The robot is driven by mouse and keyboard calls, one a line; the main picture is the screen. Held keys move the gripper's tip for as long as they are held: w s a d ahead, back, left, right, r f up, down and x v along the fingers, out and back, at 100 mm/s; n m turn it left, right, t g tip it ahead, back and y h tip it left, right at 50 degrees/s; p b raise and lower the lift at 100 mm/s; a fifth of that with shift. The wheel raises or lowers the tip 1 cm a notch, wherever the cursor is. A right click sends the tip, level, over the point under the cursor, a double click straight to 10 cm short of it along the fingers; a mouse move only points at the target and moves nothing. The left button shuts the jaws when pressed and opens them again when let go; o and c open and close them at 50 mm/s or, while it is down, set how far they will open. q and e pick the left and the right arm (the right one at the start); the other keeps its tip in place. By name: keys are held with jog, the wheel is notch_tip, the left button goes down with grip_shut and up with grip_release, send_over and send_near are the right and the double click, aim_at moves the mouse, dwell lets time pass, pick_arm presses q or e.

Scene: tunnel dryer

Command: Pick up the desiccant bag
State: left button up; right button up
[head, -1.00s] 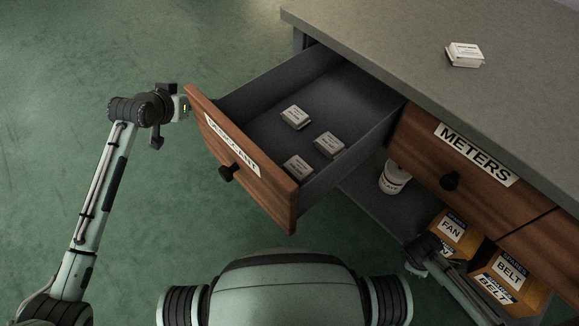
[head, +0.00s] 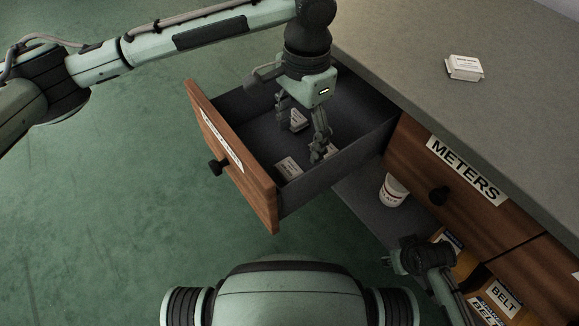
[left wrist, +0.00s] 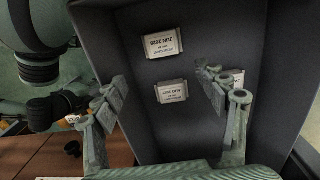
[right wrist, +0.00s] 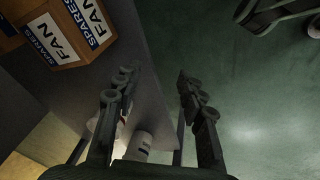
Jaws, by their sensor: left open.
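The open drawer (head: 272,206) holds three small whitish packets with printed labels. One packet (head: 298,122) lies toward the back, one (head: 288,166) near the front panel, and one (head: 332,150) is partly hidden by a finger. My left gripper (head: 300,140) points down into the drawer, open and empty. My right gripper (right wrist: 155,78) is open and empty beside the lower shelf.
Another white packet (head: 464,68) lies on the grey countertop (head: 420,50). A closed METERS drawer (head: 470,190) is on the right. Below it are a white tub (head: 392,190) and orange FAN and BELT boxes (right wrist: 68,30). Green floor at left is clear.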

aim_at(289, 168)
pick_arm(q)
jog(key=shift+s+a+f+y, duration=0.4)
jog(key=shift+s+a, duration=0.05)
jog(key=shift+a, duration=0.1)
jog(key=f, duration=0.7)
jog(key=shift+a+f, duration=0.25)
jog(key=shift+a, duration=0.1)
jog(key=shift+r, duration=0.1)
jog(key=c, duration=1.2)
